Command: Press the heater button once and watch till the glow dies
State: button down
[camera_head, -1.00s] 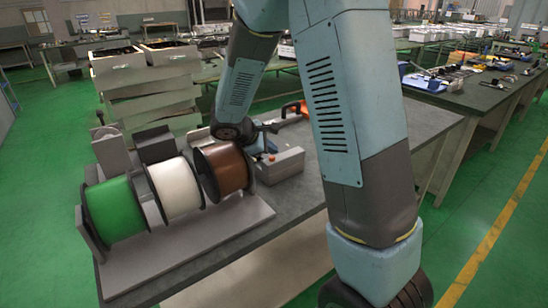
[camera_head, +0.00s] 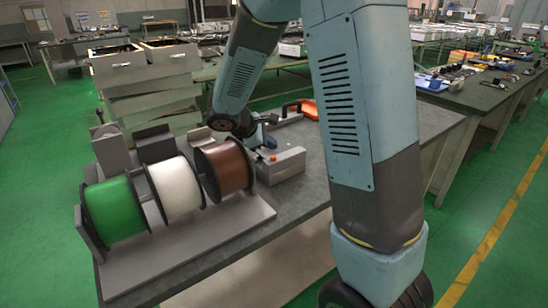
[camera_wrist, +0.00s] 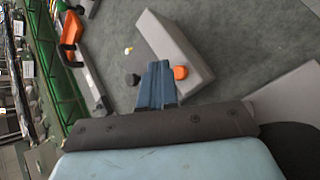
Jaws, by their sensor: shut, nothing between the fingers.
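A grey box (camera_head: 283,165) with an orange button (camera_head: 272,157) stands on the dark bench, right of the brown spool. In the wrist view the box (camera_wrist: 172,42) lies slanted, with the orange button (camera_wrist: 180,72) at its near end. My gripper (camera_wrist: 159,66) shows there as blue fingers close together and empty, just left of the button in the picture; whether they touch it I cannot tell. In the head view my gripper (camera_head: 262,140) is small, behind the box and partly hidden. No glow is visible on the box.
Green (camera_head: 115,208), white (camera_head: 176,187) and brown (camera_head: 225,168) spools sit on a grey rack left of the box. An orange-handled tool (camera_head: 303,108) lies behind it. A dark round knob (camera_wrist: 132,79) is left of my fingers in the wrist view.

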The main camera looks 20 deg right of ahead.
jog(key=shift+r, duration=1.05)
jog(key=shift+s+d+r, duration=0.1)
jog(key=shift+d+r, duration=0.05)
jog(key=s+r+m+t+y, duration=0.1)
jog(key=s+r+m+y, duration=0.3)
jog(key=s, duration=0.9)
jog(key=s+d+r+m+t+y, duration=0.1)
jog(key=s+r+m+y, duration=0.3)
jog(key=s+r+m, duration=0.5)
jog(key=s+r, duration=0.1)
jog(key=s, duration=0.4)
jog(key=shift+m, duration=0.4)
jog(key=shift+d, duration=0.1)
